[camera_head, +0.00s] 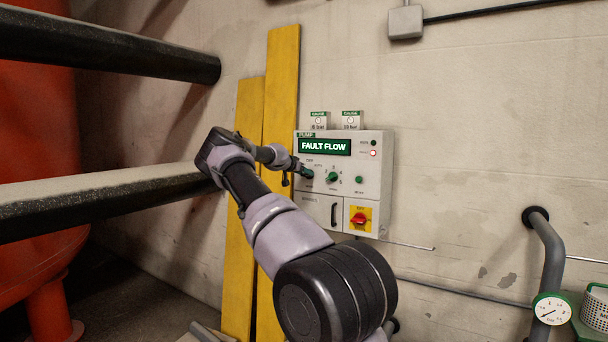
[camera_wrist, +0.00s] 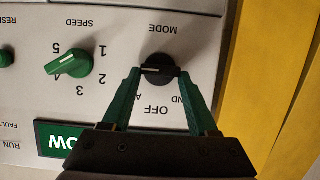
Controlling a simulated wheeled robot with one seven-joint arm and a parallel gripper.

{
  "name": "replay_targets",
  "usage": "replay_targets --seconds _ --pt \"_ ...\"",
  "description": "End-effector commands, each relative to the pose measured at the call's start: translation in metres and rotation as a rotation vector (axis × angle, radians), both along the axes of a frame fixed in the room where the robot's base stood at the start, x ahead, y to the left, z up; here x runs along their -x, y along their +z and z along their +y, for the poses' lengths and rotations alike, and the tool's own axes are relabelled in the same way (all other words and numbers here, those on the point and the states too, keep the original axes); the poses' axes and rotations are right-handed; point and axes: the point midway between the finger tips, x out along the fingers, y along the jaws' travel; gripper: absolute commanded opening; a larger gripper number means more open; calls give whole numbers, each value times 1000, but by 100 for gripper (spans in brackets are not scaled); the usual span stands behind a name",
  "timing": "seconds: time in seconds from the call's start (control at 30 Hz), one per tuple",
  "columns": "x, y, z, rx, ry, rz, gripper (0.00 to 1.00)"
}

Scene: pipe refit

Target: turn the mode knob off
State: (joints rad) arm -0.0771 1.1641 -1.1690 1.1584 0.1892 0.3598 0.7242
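The black mode knob (camera_wrist: 158,66) is on the white pump panel (camera_head: 372,147), seen upside down in the wrist view. Its white mark points left in that view, not at the OFF label (camera_wrist: 155,111). My gripper (camera_wrist: 159,73) has its two green fingers on either side of the knob, tips at its sides with no clear gap. In the head view my gripper (camera_head: 306,173) is at the panel's left part and hides most of the knob.
A green speed knob (camera_wrist: 70,62) sits beside the mode knob. A red switch on a yellow plate (camera_head: 359,218) is lower on the panel. The panel display (camera_head: 324,146) reads FAULT FLOW. Yellow planks (camera_head: 281,80) lean just left; dark pipes (camera_head: 110,45) run further left.

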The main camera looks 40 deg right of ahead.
Motion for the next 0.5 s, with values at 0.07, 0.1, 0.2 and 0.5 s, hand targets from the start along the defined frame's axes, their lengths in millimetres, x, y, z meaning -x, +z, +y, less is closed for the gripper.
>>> replay_targets --seconds 0.07,0.1,0.2,0.5 --pt "0 0 0 0 0 -1 4" --pt "0 0 0 0 0 -1 4" --pt "0 0 0 2 0 4 4" --pt "-2 0 1 42 0 99 4"
